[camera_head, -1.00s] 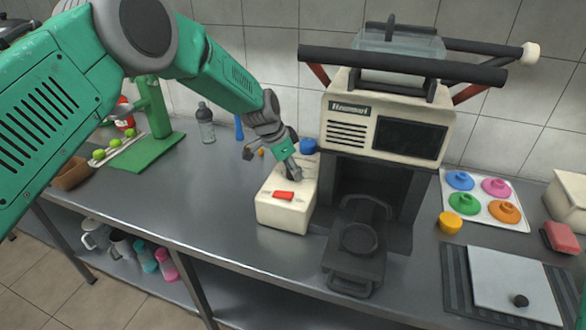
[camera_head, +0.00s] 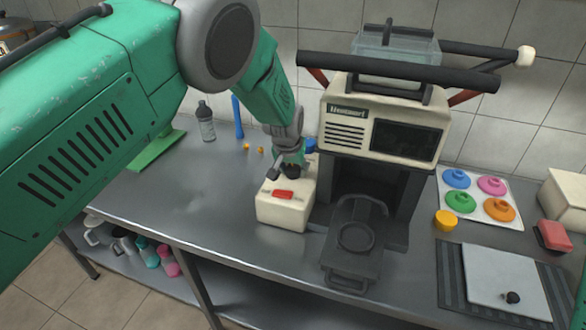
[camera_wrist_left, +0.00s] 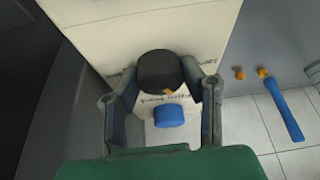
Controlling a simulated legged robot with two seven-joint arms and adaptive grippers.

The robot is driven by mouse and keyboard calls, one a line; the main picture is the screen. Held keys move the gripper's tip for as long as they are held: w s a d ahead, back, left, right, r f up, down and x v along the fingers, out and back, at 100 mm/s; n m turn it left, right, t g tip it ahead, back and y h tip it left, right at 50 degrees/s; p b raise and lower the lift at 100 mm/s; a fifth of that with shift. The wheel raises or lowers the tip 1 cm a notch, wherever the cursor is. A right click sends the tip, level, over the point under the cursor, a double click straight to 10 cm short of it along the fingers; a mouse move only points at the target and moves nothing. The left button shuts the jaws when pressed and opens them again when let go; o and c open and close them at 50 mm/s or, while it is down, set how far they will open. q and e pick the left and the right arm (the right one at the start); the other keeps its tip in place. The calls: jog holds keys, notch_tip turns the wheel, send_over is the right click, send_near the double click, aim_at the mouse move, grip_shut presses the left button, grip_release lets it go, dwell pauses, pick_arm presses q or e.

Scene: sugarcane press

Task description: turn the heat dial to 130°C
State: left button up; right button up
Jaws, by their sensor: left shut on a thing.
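The white box (camera_head: 283,211) with a red switch (camera_head: 283,194) stands on the metal counter, left of the press. In the left wrist view its black round dial (camera_wrist_left: 160,72) has a small orange mark at its lower edge. Printed markings beside it are too small to read. My left gripper (camera_head: 291,170) is lowered to the back of the box top, and in the head view it hides the dial. In the left wrist view its fingers (camera_wrist_left: 158,88) sit on either side of the dial, shut on it. My right gripper is out of view.
The cream and black press (camera_head: 385,125) stands close to the right of the box. A bottle (camera_head: 206,125) and a blue stick (camera_head: 237,117) are behind, at the left. Coloured lids (camera_head: 462,201) lie on a tray at the right. The counter in front of the box is clear.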

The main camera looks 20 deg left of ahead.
pick_arm(q)
jog(key=shift+w+d+n+y+b, duration=0.1)
jog(key=shift+n+y+b, duration=0.45)
jog(key=shift+n, duration=1.15)
jog(key=shift+r, duration=0.1)
jog(key=o, duration=1.1)
jog(key=shift+o, duration=0.2)
jog(key=shift+w+f, duration=0.15)
jog(key=shift+f, duration=0.05)
jog(key=shift+r, duration=0.15)
